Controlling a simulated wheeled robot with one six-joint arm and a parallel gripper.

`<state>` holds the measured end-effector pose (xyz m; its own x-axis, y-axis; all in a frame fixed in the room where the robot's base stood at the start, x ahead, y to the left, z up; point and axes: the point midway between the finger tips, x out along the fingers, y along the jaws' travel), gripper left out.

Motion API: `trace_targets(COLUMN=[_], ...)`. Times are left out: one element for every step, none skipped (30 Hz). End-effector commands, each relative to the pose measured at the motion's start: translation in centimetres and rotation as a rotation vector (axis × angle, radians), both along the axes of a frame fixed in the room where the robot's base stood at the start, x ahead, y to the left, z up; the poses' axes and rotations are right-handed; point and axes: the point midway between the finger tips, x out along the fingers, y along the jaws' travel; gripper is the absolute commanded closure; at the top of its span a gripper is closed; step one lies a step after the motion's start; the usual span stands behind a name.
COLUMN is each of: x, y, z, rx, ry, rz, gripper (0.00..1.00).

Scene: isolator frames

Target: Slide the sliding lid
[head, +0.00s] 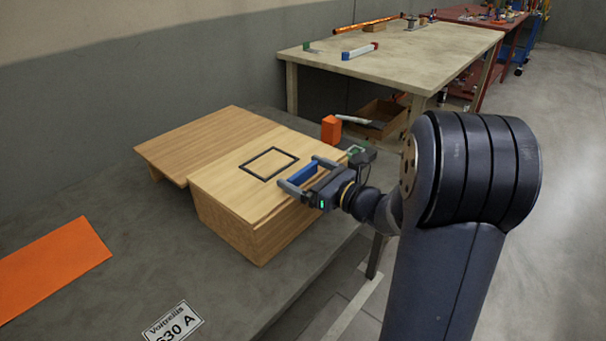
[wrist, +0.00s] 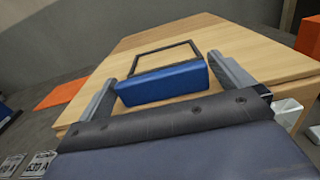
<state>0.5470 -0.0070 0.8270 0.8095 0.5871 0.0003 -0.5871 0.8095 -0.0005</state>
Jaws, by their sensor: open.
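A wooden box (head: 238,234) with a light wooden lid (head: 230,184) sits on the grey table. The lid bears a black square outline (head: 268,164) and a blue handle block (head: 303,173). A browner wooden panel (head: 200,140) lies behind and left of the lid. My gripper (head: 302,172) is open at the lid's right part, with its two fingers on either side of the blue handle. The wrist view shows the blue handle (wrist: 163,83) between the spread fingers, with the black outline (wrist: 168,57) beyond it. Whether the fingers touch the handle is unclear.
An orange block (head: 331,129) stands just behind the box on the right. An orange sheet (head: 50,267) and a printed label (head: 173,323) lie on the grey table (head: 120,240). A second workbench (head: 400,58) stands farther back.

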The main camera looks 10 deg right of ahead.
Motion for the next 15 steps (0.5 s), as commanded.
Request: trace_targets(x=[0.28,0.4,0.51,0.58,0.63,0.67,0.67,0.68,0.67,0.66,0.66,0.66,0.66,0.66,0.66], y=[0.31,0.4,0.48,0.52,0.54,0.55,0.55,0.54,0.54,0.53,0.53,0.53,0.53,0.53,0.53], z=[-0.06,-0.05,-0.04,-0.04,-0.03,-0.02,-0.02,-0.02,-0.01,-0.01,-0.01,-0.02,-0.02,-0.02,-0.02], rx=[0.0,0.001,0.001,0.001,0.001,0.001,0.001,0.001,0.001,0.001,0.001,0.001,0.001,0.001,0.001], ry=[0.0,0.001,0.001,0.001,0.001,0.001,0.001,0.001,0.001,0.001,0.001,0.001,0.001,0.001,0.001], rz=[0.002,0.003,0.002,0.002,0.002,0.001,0.001,0.001,0.001,0.001,0.001,0.001,0.001,0.001,0.001], gripper=[0.0,0.0,0.0,0.0,0.0,0.0,0.0,0.0,0.0,0.0,0.0,0.0,0.02,0.05,0.08])
